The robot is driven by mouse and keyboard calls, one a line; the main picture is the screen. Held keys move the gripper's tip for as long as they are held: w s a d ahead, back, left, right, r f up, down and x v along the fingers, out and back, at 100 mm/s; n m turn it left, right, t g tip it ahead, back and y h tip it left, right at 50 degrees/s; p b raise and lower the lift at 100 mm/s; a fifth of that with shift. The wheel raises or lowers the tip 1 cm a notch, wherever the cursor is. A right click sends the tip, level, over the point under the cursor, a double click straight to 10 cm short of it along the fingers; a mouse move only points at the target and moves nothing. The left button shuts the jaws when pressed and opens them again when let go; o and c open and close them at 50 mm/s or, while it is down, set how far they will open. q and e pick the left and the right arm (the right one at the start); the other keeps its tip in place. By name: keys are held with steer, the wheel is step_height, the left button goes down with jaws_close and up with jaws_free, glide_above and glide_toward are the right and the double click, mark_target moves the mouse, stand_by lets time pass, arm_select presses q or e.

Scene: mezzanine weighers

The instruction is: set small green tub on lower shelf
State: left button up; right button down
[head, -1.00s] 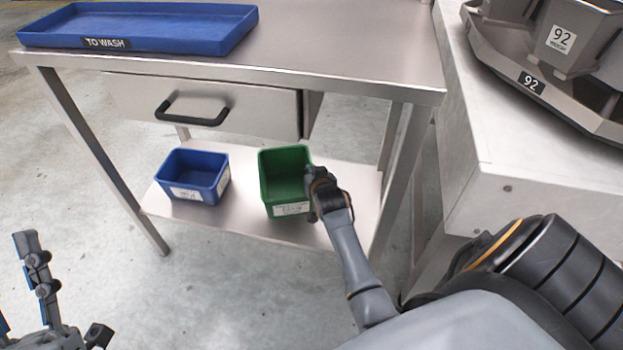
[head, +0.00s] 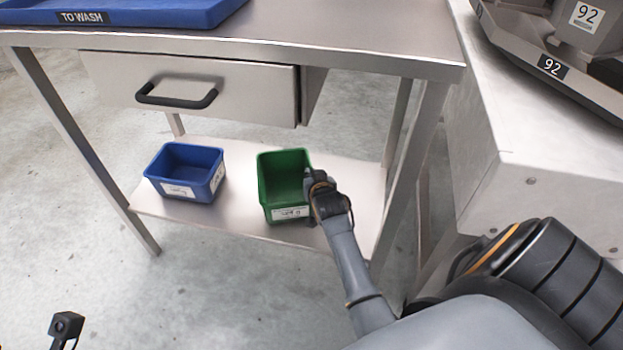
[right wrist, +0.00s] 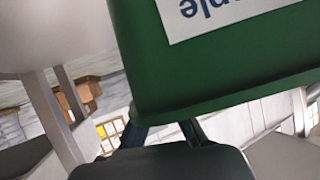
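The small green tub (head: 286,190) is upright at the lower shelf (head: 236,213) of the steel table, right of a blue tub. I cannot tell whether its base touches the shelf or hovers just above it. My right gripper (head: 312,186) is at the tub's right wall, shut on the rim there. In the right wrist view the green tub (right wrist: 225,65) fills the upper part, its label upside down, with the fingers (right wrist: 163,132) at its rim. Only a small dark piece of my left gripper (head: 66,325) shows at the lower left.
A blue tub (head: 186,172) stands on the shelf's left part. Above are a drawer (head: 240,90) and the tabletop (head: 330,45) with a blue "TO WASH" tray (head: 150,14). A table leg (head: 405,165) and a pale cabinet (head: 540,145) bound the right side.

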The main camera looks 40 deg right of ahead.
steer(key=shift+r, duration=0.1)
steer(key=c, duration=1.9)
jaws_free()
steer(key=o, duration=0.4)
